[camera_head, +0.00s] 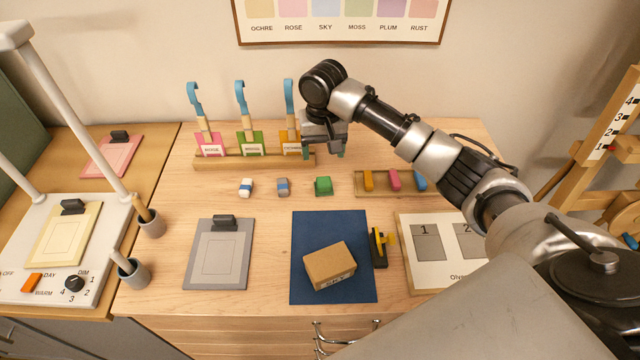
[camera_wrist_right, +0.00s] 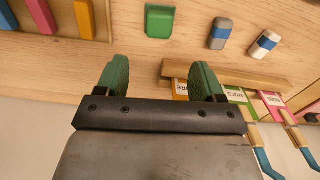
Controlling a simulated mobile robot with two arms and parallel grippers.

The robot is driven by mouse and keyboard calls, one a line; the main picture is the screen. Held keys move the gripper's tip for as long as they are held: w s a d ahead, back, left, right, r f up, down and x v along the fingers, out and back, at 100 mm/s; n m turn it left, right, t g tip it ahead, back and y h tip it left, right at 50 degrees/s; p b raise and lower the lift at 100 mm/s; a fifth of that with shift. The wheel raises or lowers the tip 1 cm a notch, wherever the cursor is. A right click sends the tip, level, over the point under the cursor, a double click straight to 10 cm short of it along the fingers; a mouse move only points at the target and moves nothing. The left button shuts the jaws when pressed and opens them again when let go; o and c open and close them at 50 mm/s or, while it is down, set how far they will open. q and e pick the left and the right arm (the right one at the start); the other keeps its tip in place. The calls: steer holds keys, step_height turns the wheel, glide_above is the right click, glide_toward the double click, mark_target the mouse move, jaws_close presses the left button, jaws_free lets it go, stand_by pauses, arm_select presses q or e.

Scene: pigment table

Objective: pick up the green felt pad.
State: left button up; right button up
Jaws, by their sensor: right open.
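The green felt pad (camera_head: 323,186) lies on the wooden table, right of two small blocks and left of the chalk tray. It also shows at the top of the right wrist view (camera_wrist_right: 160,21), beyond the fingertips and between their lines. My right gripper (camera_head: 323,152) is above the table behind the pad, near the right end of the brush rack. In the right wrist view its two green fingertips (camera_wrist_right: 159,76) are apart with nothing between them. My left gripper does not show.
A grey-blue block (camera_head: 283,187) and a white-blue block (camera_head: 246,188) lie left of the pad. A tray (camera_head: 361,190) with colored sticks is to the right. The brush rack (camera_head: 232,163) stands behind. A blue mat (camera_head: 300,262) bearing a cardboard box (camera_head: 330,266) is in front.

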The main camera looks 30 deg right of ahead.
mark_target(323, 178)
steer(key=f, duration=0.4)
steer(key=shift+s, duration=0.2)
steer(key=shift+f, duration=0.25)
step_height(323, 178, down, 5)
steer(key=shift+p, duration=0.8)
steer(key=shift+w+f, duration=0.1)
steer(key=shift+f, duration=0.15)
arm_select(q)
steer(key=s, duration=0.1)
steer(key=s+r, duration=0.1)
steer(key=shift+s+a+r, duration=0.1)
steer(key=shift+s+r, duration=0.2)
arm_select(e)
steer(key=c, duration=0.8)
steer(key=shift+r, duration=0.15)
